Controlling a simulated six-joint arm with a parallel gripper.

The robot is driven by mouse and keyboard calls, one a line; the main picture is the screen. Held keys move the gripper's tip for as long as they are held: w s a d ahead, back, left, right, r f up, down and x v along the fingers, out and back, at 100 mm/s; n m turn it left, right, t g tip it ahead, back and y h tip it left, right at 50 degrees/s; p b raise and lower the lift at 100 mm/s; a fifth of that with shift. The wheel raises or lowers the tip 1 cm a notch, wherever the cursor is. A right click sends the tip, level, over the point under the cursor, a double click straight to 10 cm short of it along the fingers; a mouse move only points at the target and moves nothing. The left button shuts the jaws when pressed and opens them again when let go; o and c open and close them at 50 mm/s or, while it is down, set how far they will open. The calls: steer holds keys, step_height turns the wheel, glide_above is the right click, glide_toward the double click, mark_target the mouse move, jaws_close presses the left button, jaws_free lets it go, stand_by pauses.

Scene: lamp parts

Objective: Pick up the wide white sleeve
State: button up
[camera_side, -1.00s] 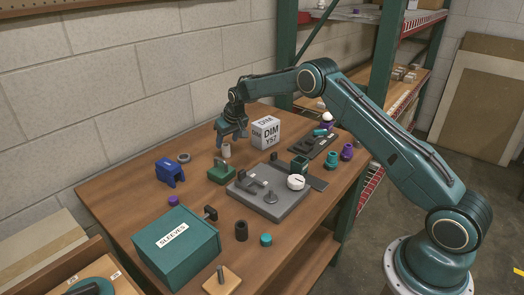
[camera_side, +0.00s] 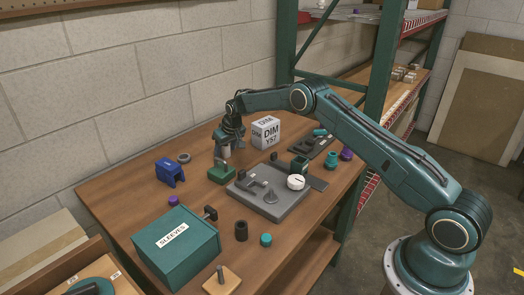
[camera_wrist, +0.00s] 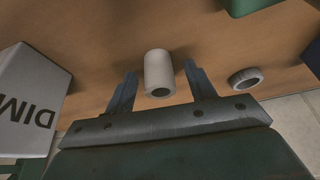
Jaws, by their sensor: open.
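The wide white sleeve (camera_wrist: 159,70) stands on the wooden table, and in the wrist view it lies between the two fingers of my gripper (camera_wrist: 160,92), with a gap on each side. In the side view the sleeve (camera_side: 226,153) shows small and pale, partly hidden by my gripper (camera_side: 228,145). My gripper points down over it with its fingers open and apart. From these views I cannot tell exactly how far the fingertips reach down beside the sleeve.
A white DIM box (camera_side: 265,132) stands close on the right. A green block (camera_side: 221,173) is just in front. A grey ring (camera_side: 183,158) and blue bracket (camera_side: 170,172) lie to the left. A grey fixture plate (camera_side: 285,205) and SLEEVES box (camera_side: 177,246) are nearer the camera.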

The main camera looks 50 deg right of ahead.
steer(key=c, duration=1)
steer(key=shift+c, duration=0.2)
steer(key=shift+r, duration=0.15)
step_height(320, 180, up, 20)
stand_by(0.5)
